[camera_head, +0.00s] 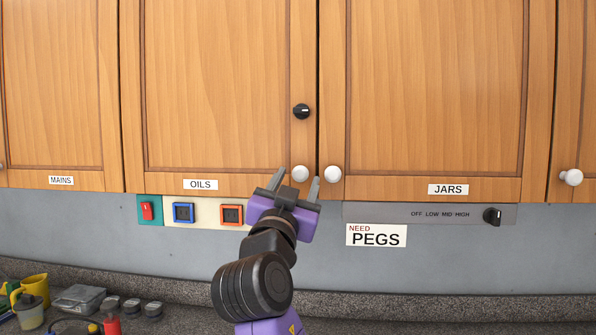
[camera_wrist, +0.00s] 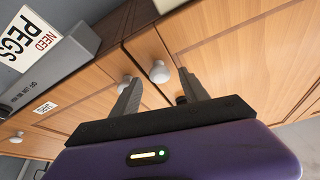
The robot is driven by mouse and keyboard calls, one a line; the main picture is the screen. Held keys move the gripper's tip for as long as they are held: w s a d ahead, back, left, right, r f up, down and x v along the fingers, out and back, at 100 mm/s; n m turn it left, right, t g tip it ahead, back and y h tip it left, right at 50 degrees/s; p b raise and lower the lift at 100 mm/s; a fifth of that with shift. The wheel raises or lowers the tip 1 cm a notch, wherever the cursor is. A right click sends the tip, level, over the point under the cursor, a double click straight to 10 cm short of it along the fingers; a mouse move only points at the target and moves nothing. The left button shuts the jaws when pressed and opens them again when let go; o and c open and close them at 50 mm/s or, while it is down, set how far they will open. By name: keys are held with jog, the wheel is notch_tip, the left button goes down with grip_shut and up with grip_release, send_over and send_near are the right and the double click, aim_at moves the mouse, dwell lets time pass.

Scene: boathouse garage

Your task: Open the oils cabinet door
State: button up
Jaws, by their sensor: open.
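The oils cabinet door (camera_head: 220,85) is a wooden panel, shut flush, with an OILS label (camera_head: 200,184) at its lower edge. Its round white knob (camera_head: 300,173) sits at the lower right corner. A black dial-like knob (camera_head: 301,111) is higher on the same door. My gripper (camera_head: 297,177) is open just below and in front of the white knob, a finger on either side. In the wrist view my gripper (camera_wrist: 158,76) has the white knob (camera_wrist: 160,72) in line between its fingertips; I cannot tell whether they touch it.
The jars door (camera_head: 435,85) is close on the right, its white knob (camera_head: 333,174) just beyond my right finger. Below are a switch panel (camera_head: 207,214), a grey dial strip (camera_head: 420,214) and a PEGS sign (camera_head: 376,235). Several items clutter the counter's left; its right is clear.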

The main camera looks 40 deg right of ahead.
jog(key=shift+x, duration=1.05)
grip_shut()
dwell(0.7)
